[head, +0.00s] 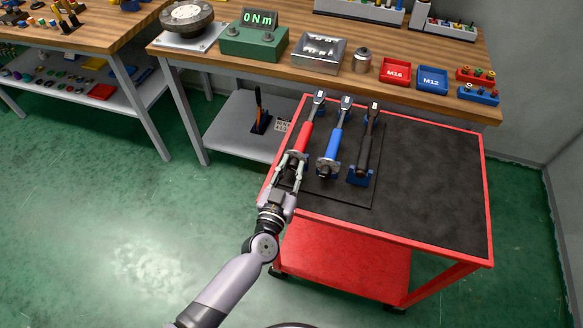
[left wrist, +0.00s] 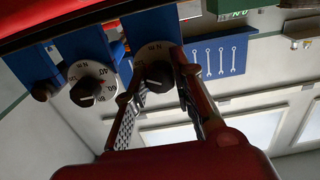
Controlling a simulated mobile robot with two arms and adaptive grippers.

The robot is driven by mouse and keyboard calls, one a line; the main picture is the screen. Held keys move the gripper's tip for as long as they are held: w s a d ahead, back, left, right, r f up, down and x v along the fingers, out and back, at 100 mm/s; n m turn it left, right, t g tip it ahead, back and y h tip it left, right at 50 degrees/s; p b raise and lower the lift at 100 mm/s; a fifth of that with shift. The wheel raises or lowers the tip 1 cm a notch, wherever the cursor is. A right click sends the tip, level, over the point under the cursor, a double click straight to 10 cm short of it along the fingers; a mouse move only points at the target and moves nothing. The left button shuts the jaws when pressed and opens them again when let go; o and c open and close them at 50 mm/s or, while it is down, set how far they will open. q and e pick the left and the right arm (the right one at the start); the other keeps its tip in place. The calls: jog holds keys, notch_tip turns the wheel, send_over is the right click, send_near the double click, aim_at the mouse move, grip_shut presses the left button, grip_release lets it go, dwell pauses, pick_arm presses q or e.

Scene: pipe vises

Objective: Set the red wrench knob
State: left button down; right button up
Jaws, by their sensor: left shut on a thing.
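The red wrench (head: 304,135) lies on the red cart, at the left of three wrenches, with its knob end toward me. My left gripper (head: 292,162) is at that near end, with its fingers either side of the end. In the left wrist view the red wrench's dark knob (left wrist: 156,76), with a pale number dial behind it, sits between the fingers of my left gripper (left wrist: 158,84). The gripper is shut on this knob. The dial's reading is mostly hidden by the fingers. My right gripper is in neither view.
A blue wrench (head: 335,137) and a black wrench (head: 368,142) lie close to the right in blue holders. The cart's dark top (head: 432,170) is clear at right. A green box reading 0 Nm (head: 254,42) stands on the workbench behind.

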pick_arm(q)
jog(key=shift+n, duration=0.3)
jog(key=shift+n, duration=1.7)
jog(key=n+b, duration=0.1)
jog(key=n, duration=0.3)
jog(key=shift+n, duration=0.3)
jog(key=n, duration=0.4)
jog(key=shift+n+b, duration=0.3)
jog(key=shift+b, duration=0.1)
jog(key=shift+n+b, duration=0.5)
jog(key=shift+n, duration=1.7)
